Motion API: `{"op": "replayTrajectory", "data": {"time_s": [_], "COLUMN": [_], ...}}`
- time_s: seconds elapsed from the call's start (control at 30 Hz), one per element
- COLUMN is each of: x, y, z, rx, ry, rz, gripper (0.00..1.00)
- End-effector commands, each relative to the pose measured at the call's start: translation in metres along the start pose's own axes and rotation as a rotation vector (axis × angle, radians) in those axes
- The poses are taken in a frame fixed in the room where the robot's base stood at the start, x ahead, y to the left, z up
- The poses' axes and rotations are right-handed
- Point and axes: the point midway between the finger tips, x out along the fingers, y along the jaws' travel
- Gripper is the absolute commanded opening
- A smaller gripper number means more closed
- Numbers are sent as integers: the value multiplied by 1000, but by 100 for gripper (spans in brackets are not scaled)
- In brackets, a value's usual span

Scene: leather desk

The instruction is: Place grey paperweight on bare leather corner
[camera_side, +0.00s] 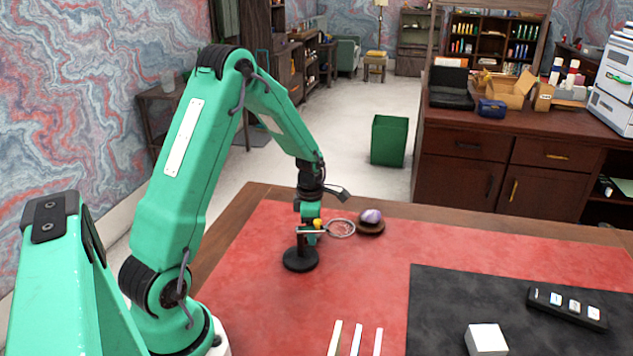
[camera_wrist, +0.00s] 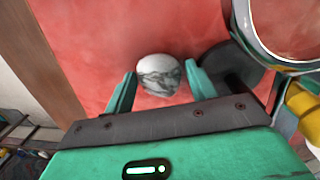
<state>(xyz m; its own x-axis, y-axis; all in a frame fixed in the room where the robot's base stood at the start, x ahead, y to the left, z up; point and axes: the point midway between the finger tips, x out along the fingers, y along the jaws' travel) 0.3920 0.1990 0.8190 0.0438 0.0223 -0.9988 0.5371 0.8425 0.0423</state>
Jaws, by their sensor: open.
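The grey paperweight (camera_wrist: 158,76), a rounded white-grey stone with dark veins, shows in the wrist view on the red leather. My gripper (camera_wrist: 160,82) is open, with one green finger on each side of the stone. Whether the fingers touch it I cannot tell. In the side view my gripper (camera_side: 309,212) points down at the far left part of the desk, by the magnifier stand, and the paperweight is hidden there. The red leather (camera_side: 250,285) is bare along the left side of the desk.
A magnifier ring (camera_side: 341,228) on a stand with a round black base (camera_side: 300,259) is close beside my gripper. A purple stone (camera_side: 371,216) sits on a small brown stand to the right. A black mat (camera_side: 450,300) bears a white block (camera_side: 486,340) and a dark remote-like box (camera_side: 567,307).

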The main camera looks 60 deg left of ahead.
Motion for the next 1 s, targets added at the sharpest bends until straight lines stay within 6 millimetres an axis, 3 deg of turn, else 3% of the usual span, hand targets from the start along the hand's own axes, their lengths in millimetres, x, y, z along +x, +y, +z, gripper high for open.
{"op": "replayTrajectory", "data": {"time_s": [0.27,0.7,1.0], "x": [-22,-91,-118], "y": [0,0,-1], "z": [1,2,2], "rx": [0,0,0], "ry": [-1,-3,-1], "rz": [2,4,0], "gripper": [56,56,56]}}
